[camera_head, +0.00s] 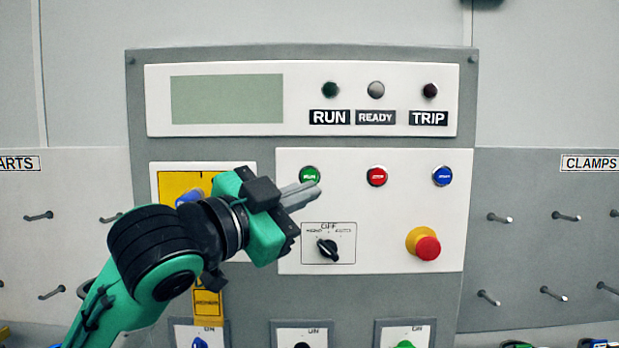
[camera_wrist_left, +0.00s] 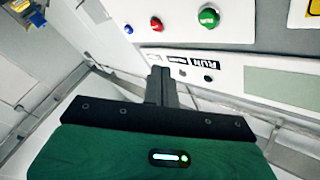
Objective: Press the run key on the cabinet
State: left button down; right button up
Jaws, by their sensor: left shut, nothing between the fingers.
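The cabinet (camera_head: 464,300) has a white control panel with a green run key (camera_head: 309,175) at its upper left. A red key (camera_head: 377,176) and a blue key (camera_head: 442,176) sit to its right. My left gripper (camera_head: 316,190) is shut and empty, its fingertips just below the green key in the head view; I cannot tell whether they touch the panel. In the left wrist view the green run key (camera_wrist_left: 209,17) shows beyond and right of the shut fingers (camera_wrist_left: 160,75), apart from them in the picture. My right gripper is not in view.
A black selector knob (camera_head: 327,249) and a red stop button on a yellow base (camera_head: 427,247) are lower on the panel. Above are a blank display (camera_head: 227,99) and dark RUN (camera_head: 330,90) and TRIP lamps. Pegboards with pegs (camera_head: 565,216) flank the cabinet.

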aim_at(317, 176)
pick_arm(q)
jog(key=w, duration=0.8)
jog(key=shift+w+p, duration=0.35)
jog(key=shift+p, duration=0.1)
dwell(1.7)
jog(key=shift+w, duration=0.45)
jog(key=shift+w+p, duration=0.4)
jog(key=shift+p, duration=0.15)
dwell(0.4)
dwell(0.3)
jog(key=shift+s, duration=0.8)
